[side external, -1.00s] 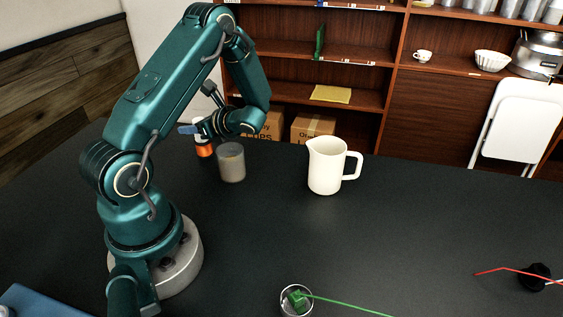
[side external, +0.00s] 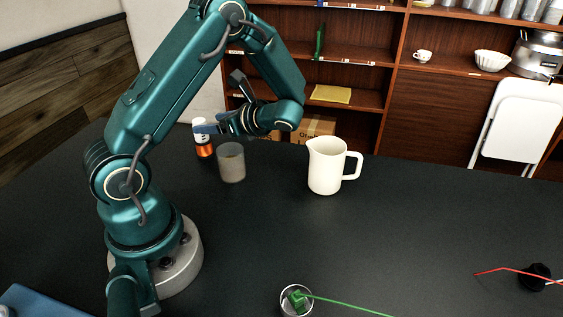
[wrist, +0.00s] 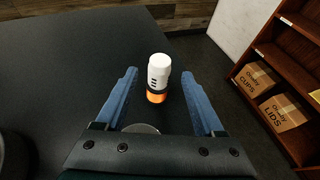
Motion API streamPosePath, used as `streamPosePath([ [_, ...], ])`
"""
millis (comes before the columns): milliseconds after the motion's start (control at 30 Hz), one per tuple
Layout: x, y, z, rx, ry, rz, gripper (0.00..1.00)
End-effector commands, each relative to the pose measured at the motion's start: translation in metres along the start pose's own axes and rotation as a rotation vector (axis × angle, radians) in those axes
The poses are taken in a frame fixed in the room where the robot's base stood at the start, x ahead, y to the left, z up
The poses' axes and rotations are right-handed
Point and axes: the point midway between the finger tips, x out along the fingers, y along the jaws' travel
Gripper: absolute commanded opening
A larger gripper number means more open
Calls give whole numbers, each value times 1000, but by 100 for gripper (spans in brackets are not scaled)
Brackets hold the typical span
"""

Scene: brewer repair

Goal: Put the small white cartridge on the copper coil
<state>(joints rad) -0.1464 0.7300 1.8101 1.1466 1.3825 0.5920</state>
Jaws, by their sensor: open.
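The small white cartridge (side external: 200,127) stands upright at the back left of the dark table, directly above an orange, copper-coloured part (side external: 204,151). In the wrist view the white cartridge (wrist: 159,68) sits on top of the orange part (wrist: 156,97), with a dark band low on the white body. I take the orange part to be the copper coil; its turns are too small to make out. My gripper (wrist: 159,73) is open, with a blue finger on either side of the cartridge in the picture and visible gaps to both. It also shows in the side view (side external: 203,129).
A grey cup (side external: 231,163) stands just right of the coil, under my gripper. A cream pitcher (side external: 325,167) stands further right. A small clear container with a green piece (side external: 297,300) is in front, and a black part with a red wire (side external: 535,277) lies far right.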

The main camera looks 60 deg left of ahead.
Motion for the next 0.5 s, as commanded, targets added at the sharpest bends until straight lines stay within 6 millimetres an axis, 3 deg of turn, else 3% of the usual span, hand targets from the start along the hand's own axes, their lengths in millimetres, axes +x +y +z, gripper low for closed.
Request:
streamPosePath([
  [100,-18,-1,0,-1,-1,-4,70],
  [300,-33,2,1,-15,14,1,70],
  [500,-54,22,3,-194,189,28,70],
])
